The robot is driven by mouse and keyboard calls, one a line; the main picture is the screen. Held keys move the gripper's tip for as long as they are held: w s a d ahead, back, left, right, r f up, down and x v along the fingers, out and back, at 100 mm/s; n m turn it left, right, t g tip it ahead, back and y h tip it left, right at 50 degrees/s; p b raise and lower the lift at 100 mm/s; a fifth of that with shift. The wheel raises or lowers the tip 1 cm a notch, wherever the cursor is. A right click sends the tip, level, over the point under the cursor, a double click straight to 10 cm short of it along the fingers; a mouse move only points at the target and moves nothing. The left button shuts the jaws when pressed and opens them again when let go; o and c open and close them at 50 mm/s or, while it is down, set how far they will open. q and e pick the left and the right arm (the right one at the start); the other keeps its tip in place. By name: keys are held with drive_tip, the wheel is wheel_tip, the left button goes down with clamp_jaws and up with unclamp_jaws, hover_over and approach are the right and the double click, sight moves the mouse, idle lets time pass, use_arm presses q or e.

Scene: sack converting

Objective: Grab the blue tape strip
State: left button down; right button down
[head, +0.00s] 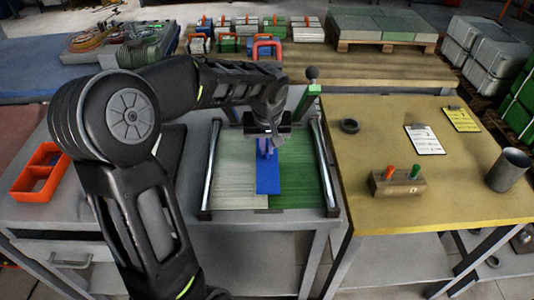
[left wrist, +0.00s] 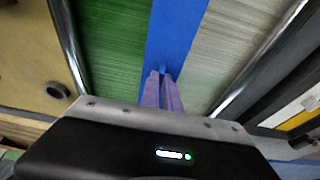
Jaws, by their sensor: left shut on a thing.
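The blue tape strip (head: 268,178) lies lengthwise along the seam between a pale grey-green woven sheet (head: 238,182) and a green woven sheet (head: 305,185), between two metal rails. My left gripper (head: 266,148) is over the strip's far part, pointing down. In the left wrist view, the strip (left wrist: 178,35) runs up from the gripper's fingers (left wrist: 163,88), which are close together and shut on a bit of it. The fingers hide the exact grip. My right gripper is in neither view.
An orange divided tray (head: 40,172) sits at the left. On the yellow table at right are a dark ring (head: 349,126), a block with two coloured handles (head: 397,184), clipboards (head: 424,140) and a grey cup (head: 508,170). A green post with a black knob (head: 311,80) stands behind the rails.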

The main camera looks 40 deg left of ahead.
use_arm(q)
drive_tip(key=s+d+b, duration=0.1)
drive_tip(key=s+d, duration=0.2)
drive_tip(key=s, duration=0.1)
drive_tip(key=s+d+b, duration=0.1)
drive_tip(key=s+d, duration=0.3)
drive_tip(key=s, duration=0.1)
drive_tip(key=s+d+b, duration=0.2)
drive_tip(key=s+d, duration=0.1)
drive_tip(key=s, duration=0.1)
drive_tip(key=shift+s+d+r, duration=0.1)
drive_tip(key=shift+s+d, duration=0.15)
drive_tip(key=shift+s, duration=0.15)
drive_tip(key=shift+s+d, duration=0.2)
drive_tip(key=shift+s, duration=0.1)
